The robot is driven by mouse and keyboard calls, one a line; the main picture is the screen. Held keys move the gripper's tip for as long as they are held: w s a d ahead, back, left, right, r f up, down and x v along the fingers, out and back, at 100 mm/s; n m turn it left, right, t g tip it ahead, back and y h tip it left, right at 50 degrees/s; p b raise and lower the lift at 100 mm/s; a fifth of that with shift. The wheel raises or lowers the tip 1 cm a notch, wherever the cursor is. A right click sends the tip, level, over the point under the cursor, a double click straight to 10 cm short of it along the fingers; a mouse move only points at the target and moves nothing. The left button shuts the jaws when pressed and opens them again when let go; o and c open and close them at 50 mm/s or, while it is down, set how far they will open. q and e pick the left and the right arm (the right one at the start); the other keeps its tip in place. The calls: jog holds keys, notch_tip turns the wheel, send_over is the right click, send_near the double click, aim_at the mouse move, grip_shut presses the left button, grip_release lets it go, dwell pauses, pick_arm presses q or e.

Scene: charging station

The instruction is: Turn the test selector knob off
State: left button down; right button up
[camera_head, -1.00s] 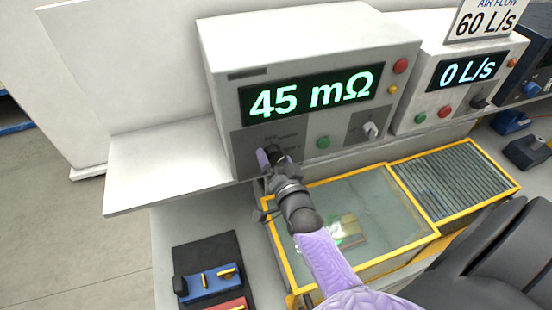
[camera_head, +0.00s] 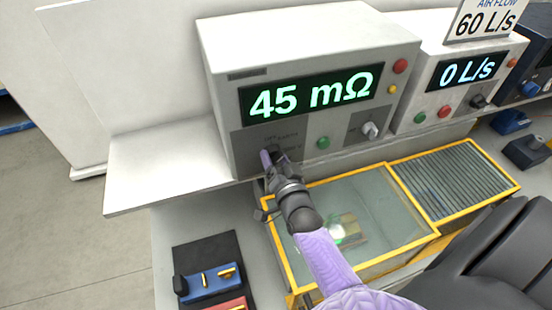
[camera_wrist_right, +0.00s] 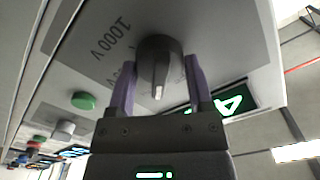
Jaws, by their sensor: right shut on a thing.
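The tester (camera_head: 310,40) is a white box with a grey front panel and a display reading 45 mΩ. Its test selector knob (camera_wrist_right: 158,62) is dark grey with a pale pointer line, shown close up in the right wrist view beside the printed mark "1000 V". My right gripper (camera_wrist_right: 160,85) has one purple finger on each side of the knob and is shut on it. In the head view my right gripper (camera_head: 271,160) reaches the panel's lower left and mostly hides the knob. My left gripper is not in view.
A green button (camera_head: 323,143) and another knob (camera_head: 370,130) sit right of my gripper. A yellow-framed glass case (camera_head: 385,205) lies below my right arm. A second instrument (camera_head: 455,85) reading 0 L/s stands to the right. The white shelf (camera_head: 160,170) at left is clear.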

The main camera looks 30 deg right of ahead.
jog(key=n, duration=0.4)
jog(key=shift+n+p, duration=0.4)
jog(key=shift+n, duration=2.2)
jog(key=o, duration=1.3)
jog(key=shift+c, duration=0.2)
jog(key=v, duration=1)
